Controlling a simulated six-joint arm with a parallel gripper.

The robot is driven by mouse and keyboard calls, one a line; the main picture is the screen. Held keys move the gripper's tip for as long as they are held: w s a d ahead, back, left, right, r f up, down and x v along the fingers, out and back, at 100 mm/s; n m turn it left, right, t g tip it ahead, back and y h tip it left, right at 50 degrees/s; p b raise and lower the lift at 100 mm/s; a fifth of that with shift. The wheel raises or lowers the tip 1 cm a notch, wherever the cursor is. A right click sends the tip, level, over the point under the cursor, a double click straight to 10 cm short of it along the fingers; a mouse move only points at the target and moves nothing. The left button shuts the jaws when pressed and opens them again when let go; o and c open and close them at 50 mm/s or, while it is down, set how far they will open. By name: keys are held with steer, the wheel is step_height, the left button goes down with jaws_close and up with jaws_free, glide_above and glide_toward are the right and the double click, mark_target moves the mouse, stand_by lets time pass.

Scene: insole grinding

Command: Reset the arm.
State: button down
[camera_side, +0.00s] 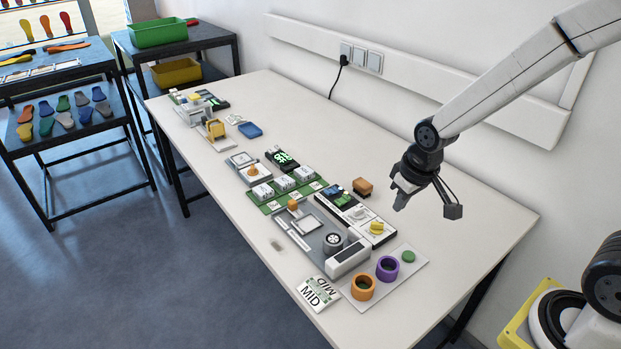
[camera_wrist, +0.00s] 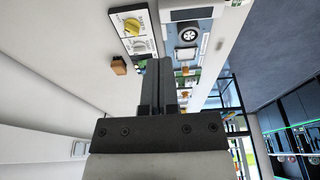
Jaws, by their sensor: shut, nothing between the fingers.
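My gripper (camera_side: 402,198) hangs in the air above the right part of the white table (camera_side: 465,215), empty and clear of everything. In the wrist view its two dark fingers (camera_wrist: 158,68) lie close together, shut with nothing held. Below and left of it in the side view is the grinding station (camera_side: 322,238), a grey unit with a dark wheel (camera_side: 332,240). The control panel with a yellow knob (camera_side: 376,227) stands beside it, also seen in the wrist view (camera_wrist: 132,26).
A small brown block (camera_side: 362,186) lies near the panel. An orange ring (camera_side: 362,287), a purple ring (camera_side: 387,268) and a MID card (camera_side: 317,291) are at the front edge. Racks with coloured insoles (camera_side: 68,115) stand left. The table's right end is bare.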

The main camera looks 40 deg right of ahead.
steer(key=s, duration=0.7)
steer(key=shift+a, duration=0.3)
